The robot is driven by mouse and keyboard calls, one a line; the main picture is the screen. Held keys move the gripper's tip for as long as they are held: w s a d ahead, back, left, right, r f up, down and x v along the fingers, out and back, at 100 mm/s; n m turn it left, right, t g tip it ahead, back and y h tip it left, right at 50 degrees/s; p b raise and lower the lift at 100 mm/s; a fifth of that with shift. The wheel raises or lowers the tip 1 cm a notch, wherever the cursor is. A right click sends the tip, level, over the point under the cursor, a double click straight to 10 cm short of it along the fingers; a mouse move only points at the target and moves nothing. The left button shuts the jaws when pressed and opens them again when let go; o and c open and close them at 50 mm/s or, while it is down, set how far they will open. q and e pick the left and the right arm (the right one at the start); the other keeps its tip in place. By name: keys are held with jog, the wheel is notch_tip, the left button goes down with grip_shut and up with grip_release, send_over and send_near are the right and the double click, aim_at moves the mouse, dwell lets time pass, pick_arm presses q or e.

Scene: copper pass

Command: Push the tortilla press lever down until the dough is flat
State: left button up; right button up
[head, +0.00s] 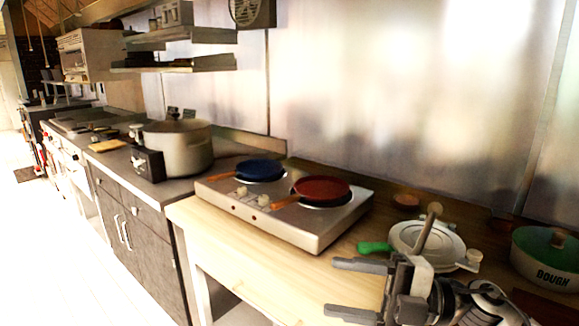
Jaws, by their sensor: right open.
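The tortilla press (404,236) is at the right of the wooden counter in the head view, with pale round plates. I see nothing between the fingers. I cannot make out dough between the plates. My left gripper is not in view.
A green-handled tool (374,247) lies left of the press. A green-lidded container marked DOUGH (553,279) stands at right. A two-burner hob (317,236) holds a blue pan (259,169) and a red pan (322,188). A large pot (186,153) stands farther left.

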jog(key=s+d+f+m+t+h, duration=0.2)
jog(key=f+m+h, duration=0.3)
jog(key=f+m, duration=0.3)
jog(key=s+d+f+m+t+h, duration=0.2)
jog(key=f+m+t+h, duration=0.3)
jog(key=f+m, duration=0.4)
jog(key=s+d+f+m+t+h, duration=0.2)
jog(key=f+m+t+h, duration=0.2)
jog(key=f+m, duration=0.4)
jog(key=shift+s+d+f+m+h, duration=0.2)
jog(key=shift+s+f+m+h, duration=0.2)
jog(key=shift+m+h, duration=0.35)
jog(key=s+f+g, duration=0.1)
jog(key=s+f, duration=0.1)
jog(key=s+f+m+g, duration=0.1)
jog(key=s+f, duration=0.1)
jog(key=s+f+m+g, duration=0.1)
jog(key=s, duration=0.1)
jog(key=shift+s+d+f+h, duration=0.15)
jog(key=shift+s+f+h, duration=0.2)
jog(key=shift+f, duration=0.05)
jog(key=c, duration=0.3)
jog(key=shift+s+f, duration=0.15)
jog(key=shift+s, duration=0.1)
jog(key=c, duration=0.5)
jog(key=shift+g, duration=0.3)
grip_shut()
